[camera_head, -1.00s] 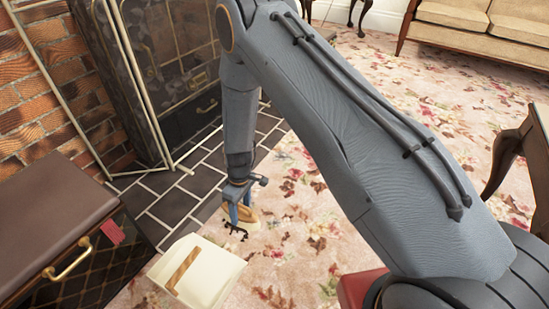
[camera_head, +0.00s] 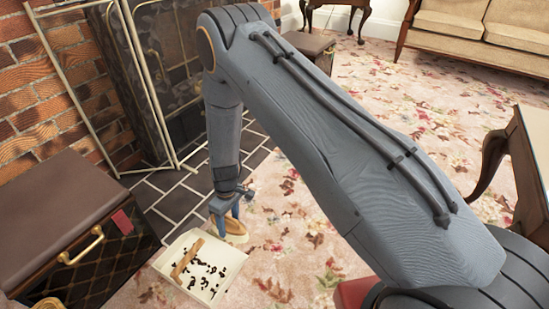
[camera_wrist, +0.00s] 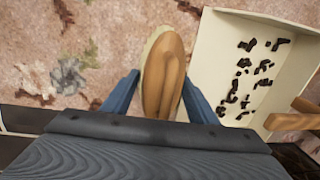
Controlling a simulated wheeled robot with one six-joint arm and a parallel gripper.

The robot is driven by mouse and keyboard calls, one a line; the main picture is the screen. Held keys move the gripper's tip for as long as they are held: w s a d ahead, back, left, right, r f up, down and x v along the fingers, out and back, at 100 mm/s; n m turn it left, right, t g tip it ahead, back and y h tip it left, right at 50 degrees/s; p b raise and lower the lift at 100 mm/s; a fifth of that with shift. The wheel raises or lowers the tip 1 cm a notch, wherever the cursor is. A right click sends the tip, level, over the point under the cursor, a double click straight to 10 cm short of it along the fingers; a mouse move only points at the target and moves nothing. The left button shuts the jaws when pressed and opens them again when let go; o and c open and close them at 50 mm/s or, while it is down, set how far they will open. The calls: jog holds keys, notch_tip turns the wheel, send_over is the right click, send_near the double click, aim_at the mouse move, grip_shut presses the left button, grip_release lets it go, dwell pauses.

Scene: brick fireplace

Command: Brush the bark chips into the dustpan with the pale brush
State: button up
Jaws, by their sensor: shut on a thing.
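My gripper (camera_head: 226,214) points down at the carpet and is shut on the brush's wooden body. The brush (camera_head: 238,238) has a rounded wooden back and a pale edge; it also shows between my fingers in the wrist view (camera_wrist: 163,70). The dustpan (camera_wrist: 228,42) is cream with a wooden handle (camera_wrist: 292,122) and lies on the carpet; it also shows in the head view (camera_head: 229,252). The brush is beside the pan's right side in the head view. Several dark bark chips (camera_wrist: 243,83) lie scattered inside the pan. Bristles are mostly hidden.
A dark chest (camera_head: 70,215) with a brass handle stands left of the dustpan. Dark hearth tiles (camera_head: 178,203) and a fireplace screen (camera_head: 150,75) lie behind. A wooden table (camera_head: 530,160) stands at the right. The floral carpet between is open.

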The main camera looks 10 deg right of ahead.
aim_at(226, 216)
jog(key=shift+s+a, duration=0.25)
notch_tip(226, 216, up, 2)
jog(key=shift+a+r+p, duration=0.15)
jog(key=shift+r+p, duration=0.1)
jog(key=shift+p, duration=0.45)
jog(key=shift+d+r+p, duration=0.25)
jog(key=shift+r+p, duration=0.25)
jog(key=shift+r, duration=0.05)
jog(key=shift+r+p, duration=1.55)
jog(key=shift+r, duration=0.65)
